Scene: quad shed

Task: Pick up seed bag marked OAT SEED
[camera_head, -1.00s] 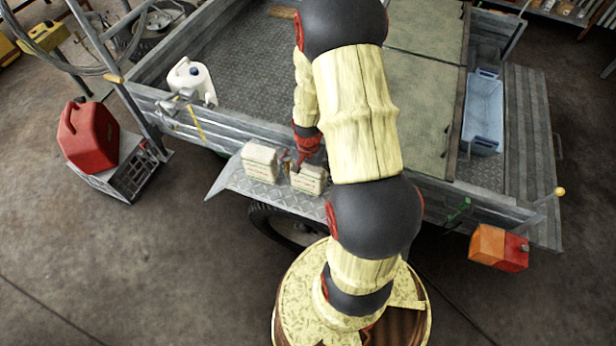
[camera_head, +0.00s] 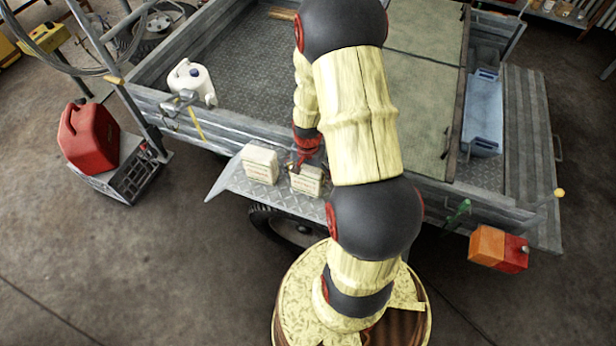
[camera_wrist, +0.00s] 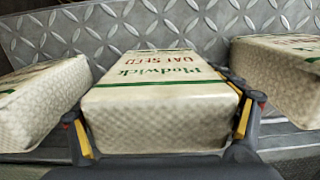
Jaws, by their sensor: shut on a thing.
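A pale cloth seed bag (camera_wrist: 160,95) with green stripes and red print reading OAT SEED, upside down, sits in the middle of the wrist view. My gripper (camera_wrist: 163,127) is shut on it, with one finger at each side. In the head view my gripper (camera_head: 299,163) is at a pale bag (camera_head: 307,181) on the metal ledge, partly covered by my arm. The bag's underside is hidden, so I cannot tell whether it is clear of the ledge.
Similar bags flank it closely in the wrist view, left (camera_wrist: 40,105) and right (camera_wrist: 285,75); the left one's print is partly cut off. A tread-plate ledge (camera_head: 228,180) juts from the trailer. A red can (camera_head: 88,138) and a blue crate (camera_head: 483,115) stand farther off.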

